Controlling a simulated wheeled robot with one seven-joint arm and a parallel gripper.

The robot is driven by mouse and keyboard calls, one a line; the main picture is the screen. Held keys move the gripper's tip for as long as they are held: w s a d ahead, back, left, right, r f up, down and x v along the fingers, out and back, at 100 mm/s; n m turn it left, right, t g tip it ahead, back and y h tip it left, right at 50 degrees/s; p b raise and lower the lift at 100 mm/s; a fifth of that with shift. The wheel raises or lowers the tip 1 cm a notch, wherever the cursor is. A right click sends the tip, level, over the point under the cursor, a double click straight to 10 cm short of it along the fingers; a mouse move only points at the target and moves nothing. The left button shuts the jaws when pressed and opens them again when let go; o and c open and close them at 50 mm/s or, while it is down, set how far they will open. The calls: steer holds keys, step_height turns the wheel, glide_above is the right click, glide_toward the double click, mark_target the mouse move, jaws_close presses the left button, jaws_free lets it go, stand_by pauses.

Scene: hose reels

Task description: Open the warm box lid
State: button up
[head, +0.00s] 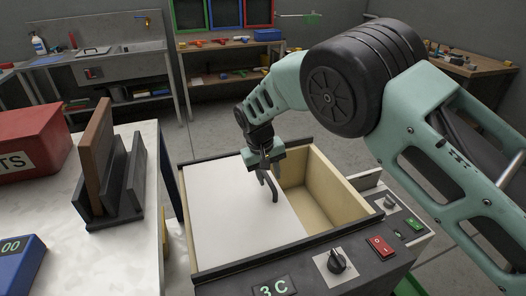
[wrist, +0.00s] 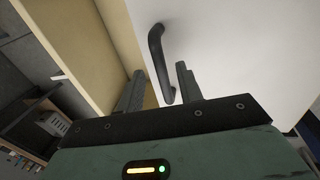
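The warm box (head: 345,239) has a black rim and pale wooden inner walls. Its flat white lid (head: 232,212) covers the left part of the top, and the right part is uncovered, showing an empty-looking interior. A dark bar handle (head: 274,192) stands near the lid's right edge; it also shows in the wrist view (wrist: 158,55). My gripper (head: 264,172) is over the handle, near the lid's edge. In the wrist view my gripper's fingers (wrist: 158,84) are apart, with the handle's near end between them. The right finger looks close to the handle; contact cannot be told.
The box front carries a black knob (head: 337,261), a red switch (head: 381,246) and a green display (head: 274,287). A white table (head: 110,245) at left holds a red box (head: 32,140) and a dark rack (head: 117,186) with a brown board. Grey floor lies behind the box.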

step_height(320, 180, up, 16)
steer(key=s+a+b, duration=0.1)
steer(key=a, duration=0.2)
steer(key=shift+s+b, duration=0.15)
steer(key=shift+b, duration=0.2)
steer(key=shift+d, duration=0.1)
steer(key=s+d+n+y, duration=0.1)
steer(key=s+d, duration=0.5)
steer(key=s, duration=0.5)
steer(key=s+d+n, duration=0.1)
steer(key=s+d, duration=0.5)
steer(key=s, duration=0.6)
steer(key=s+d+f+n+y, duration=0.1)
steer(key=s+d, duration=0.5)
steer(key=s, duration=0.5)
steer(key=shift+s+d+g+y, duration=0.2)
steer(key=shift+s+g+y, duration=0.1)
steer(key=shift+s+g, duration=0.1)
